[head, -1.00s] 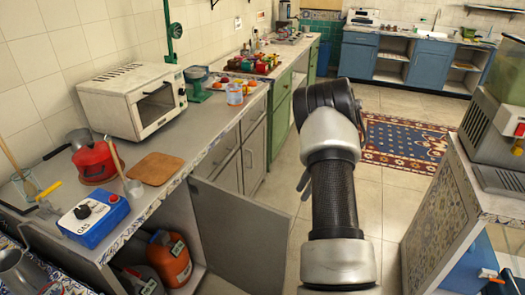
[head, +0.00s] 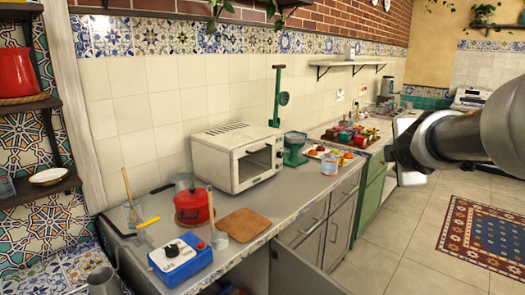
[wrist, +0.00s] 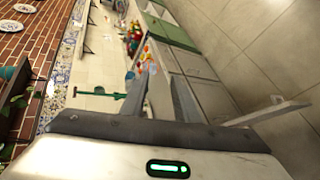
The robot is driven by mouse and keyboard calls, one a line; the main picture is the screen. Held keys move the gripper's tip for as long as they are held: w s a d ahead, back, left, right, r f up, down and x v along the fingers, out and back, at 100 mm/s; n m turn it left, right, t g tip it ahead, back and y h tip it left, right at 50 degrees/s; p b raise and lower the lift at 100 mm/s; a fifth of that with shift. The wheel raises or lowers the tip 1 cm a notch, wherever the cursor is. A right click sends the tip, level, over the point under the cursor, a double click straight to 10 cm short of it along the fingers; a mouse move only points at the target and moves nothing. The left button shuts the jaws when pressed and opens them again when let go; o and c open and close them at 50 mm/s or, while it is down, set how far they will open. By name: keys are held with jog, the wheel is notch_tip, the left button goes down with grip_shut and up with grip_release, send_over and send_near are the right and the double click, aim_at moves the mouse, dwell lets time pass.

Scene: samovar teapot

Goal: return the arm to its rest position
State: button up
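My arm (head: 460,138) reaches in from the right edge of the head view, roughly level and pointing left. Its dark end with my gripper (head: 398,165) is in the air over the floor, right of the green cabinet. The fingertips are hard to make out there. In the wrist view my gripper (wrist: 160,72) shows two grey fingers with a gap between them. It appears open, with nothing held. The counter and cabinets show beyond the fingers, apart from them.
The counter (head: 262,226) holds a white toaster oven (head: 238,158), red pot (head: 191,206), wooden board (head: 243,224), blue gas box (head: 181,256) and green scale (head: 295,148). A cabinet door (head: 300,277) stands open below. Tiled floor (head: 400,240) and a patterned rug (head: 485,240) lie below my arm.

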jog(key=s+a+f+m+g+y, duration=0.1)
jog(key=s+a+f+m+g, duration=0.1)
jog(key=s+a+f+m, duration=0.5)
jog(key=s+a+m+g+y, duration=0.2)
jog(key=s+a+m, duration=0.15)
jog(key=s, duration=0.65)
jog(key=s+a+f+m+g+y, duration=0.1)
jog(key=s+a+f+m+g, duration=0.1)
jog(key=s+a+f+m, duration=0.5)
jog(key=s+r+p, duration=0.1)
jog(key=r+p, duration=0.5)
jog(key=r, duration=0.1)
jog(key=s+r+n+p, duration=0.1)
jog(key=s+r+p, duration=0.1)
jog(key=r+p, duration=0.5)
jog(key=shift+s+a+r+y, duration=0.25)
jog(key=shift+r+y, duration=0.15)
jog(key=shift+r, duration=0.15)
jog(key=shift+d+n, duration=0.1)
jog(key=shift+n, duration=0.15)
